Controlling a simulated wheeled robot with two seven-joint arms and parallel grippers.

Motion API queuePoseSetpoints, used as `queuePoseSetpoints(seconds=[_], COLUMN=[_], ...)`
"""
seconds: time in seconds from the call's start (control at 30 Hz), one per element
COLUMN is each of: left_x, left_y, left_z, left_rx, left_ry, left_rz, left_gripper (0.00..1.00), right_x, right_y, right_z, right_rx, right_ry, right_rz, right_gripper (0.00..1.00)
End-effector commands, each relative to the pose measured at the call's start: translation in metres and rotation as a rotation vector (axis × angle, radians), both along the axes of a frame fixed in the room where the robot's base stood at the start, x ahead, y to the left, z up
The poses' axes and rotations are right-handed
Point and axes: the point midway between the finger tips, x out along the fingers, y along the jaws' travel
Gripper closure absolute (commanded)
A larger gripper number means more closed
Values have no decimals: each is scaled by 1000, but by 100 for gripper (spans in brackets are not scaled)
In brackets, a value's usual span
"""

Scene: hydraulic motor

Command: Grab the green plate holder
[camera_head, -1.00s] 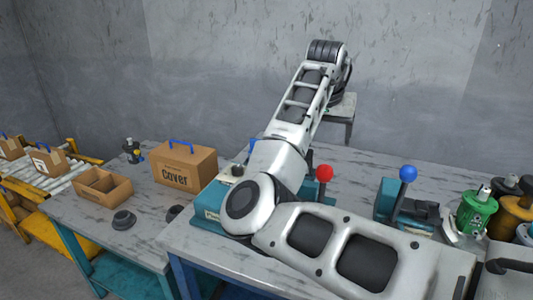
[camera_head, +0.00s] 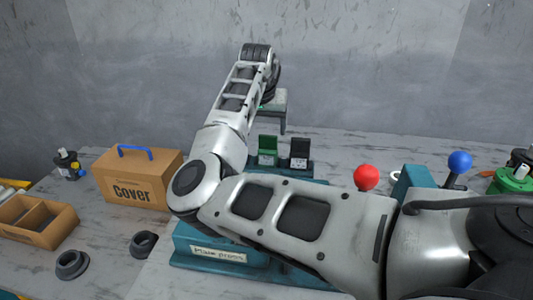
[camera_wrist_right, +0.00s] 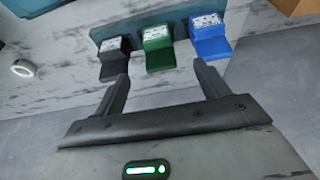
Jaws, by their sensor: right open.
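The green plate holder (camera_head: 267,145) stands on the table in the head view, left of a black holder (camera_head: 299,150). In the right wrist view the green holder (camera_wrist_right: 158,48) is in the middle, between the black holder (camera_wrist_right: 113,60) and a blue holder (camera_wrist_right: 209,40). My right gripper (camera_head: 281,122) hangs beyond the holders in the head view. In the wrist view its open, empty fingers (camera_wrist_right: 163,78) point toward the green holder and lie apart from it. The arm hides part of the holder row in the head view. My left gripper is out of view.
A teal plate press (camera_head: 218,252) stands in front of the holders, partly behind my arm. A cover box (camera_head: 140,180) and an open carton (camera_head: 38,220) stand at left. Red (camera_head: 366,177) and blue (camera_head: 459,161) knobs rise at right. The table behind the holders is clear.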

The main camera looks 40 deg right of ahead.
Motion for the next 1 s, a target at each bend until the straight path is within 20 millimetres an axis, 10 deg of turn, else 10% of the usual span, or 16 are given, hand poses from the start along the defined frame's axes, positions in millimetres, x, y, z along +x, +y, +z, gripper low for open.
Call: queuePoseSetpoints(seconds=[0.93, 1.0], left_x=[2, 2], left_y=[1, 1], left_z=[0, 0], left_rx=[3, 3], left_ry=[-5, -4], left_rz=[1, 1], left_gripper=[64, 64], right_x=[23, 23], right_y=[-35, -35], right_z=[-71, -70], right_rx=[-1, -1], right_ry=[-1, -1], right_rz=[-1, -1], right_gripper=[25, 39])
